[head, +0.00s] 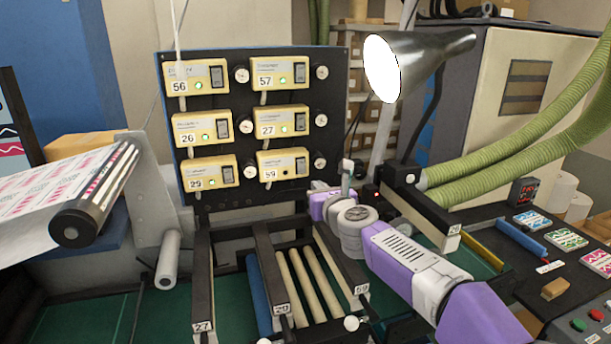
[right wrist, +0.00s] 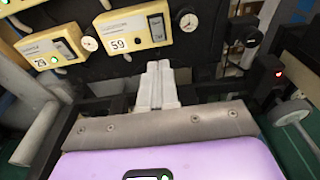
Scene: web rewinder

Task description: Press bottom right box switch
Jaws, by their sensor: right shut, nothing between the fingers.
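The bottom right box, a cream box labelled 59 (head: 284,165), is on the black panel (head: 222,100). Its dark switch (head: 300,165) is on its right side, and its small lamp looks dark. Box 59 also shows in the right wrist view (right wrist: 128,36), with the switch (right wrist: 157,27) at its right end. My right gripper (head: 346,173) is shut and empty, to the right of the box in the head view. In the right wrist view its closed fingertips (right wrist: 159,68) appear below the switch, apart from it. My left gripper is not in view.
Round gauges (head: 320,163) sit beside the boxes. A lamp (head: 405,62) hangs at right, above my arm. Rollers (head: 310,280) lie below the panel.

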